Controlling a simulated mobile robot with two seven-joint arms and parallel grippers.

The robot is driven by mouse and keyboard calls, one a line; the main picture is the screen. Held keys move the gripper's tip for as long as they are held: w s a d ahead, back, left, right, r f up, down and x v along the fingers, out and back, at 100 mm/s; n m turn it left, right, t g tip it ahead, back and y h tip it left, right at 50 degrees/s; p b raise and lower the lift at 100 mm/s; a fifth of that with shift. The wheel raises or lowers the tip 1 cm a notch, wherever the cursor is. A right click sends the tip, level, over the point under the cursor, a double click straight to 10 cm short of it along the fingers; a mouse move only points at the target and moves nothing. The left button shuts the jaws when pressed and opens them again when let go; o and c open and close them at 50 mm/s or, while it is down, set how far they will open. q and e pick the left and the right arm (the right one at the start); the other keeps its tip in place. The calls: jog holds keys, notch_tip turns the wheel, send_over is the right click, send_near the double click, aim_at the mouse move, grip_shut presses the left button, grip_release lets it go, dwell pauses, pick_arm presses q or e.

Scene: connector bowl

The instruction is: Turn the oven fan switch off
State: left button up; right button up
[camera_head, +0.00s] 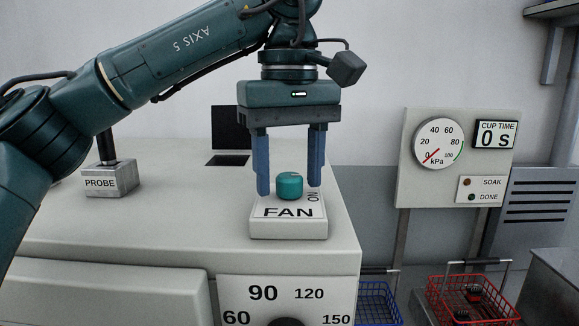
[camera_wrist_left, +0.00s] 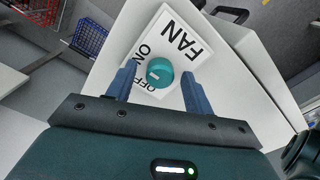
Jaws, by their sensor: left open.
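The fan switch is a teal round knob (camera_head: 289,186) on a white box labelled FAN (camera_head: 288,229) on top of the oven (camera_head: 180,215). In the left wrist view the knob (camera_wrist_left: 160,73) has a small light mark on its top, and the ON and OFF labels show beside it. Which label the mark points to I cannot tell for sure. My left gripper (camera_head: 289,190) is above the box, pointing down, with its blue fingers open on either side of the knob. The fingers look apart from the knob. My right gripper is not in view.
A PROBE block (camera_head: 110,180) with a dark post stands at left on the oven top. A temperature dial scale (camera_head: 285,300) is on the oven front. A gauge panel (camera_head: 458,155), a blue basket (camera_head: 377,303) and a red basket (camera_head: 470,300) are at right.

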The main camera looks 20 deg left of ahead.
pick_arm(q)
jog(key=c, duration=1)
jog(key=shift+n, duration=0.4)
jog(key=n, duration=0.3)
jog(key=shift+n, duration=0.4)
jog(key=n, duration=0.4)
jog(key=shift+n, duration=0.3)
jog(key=n, duration=0.8)
jog(key=shift+n, duration=0.3)
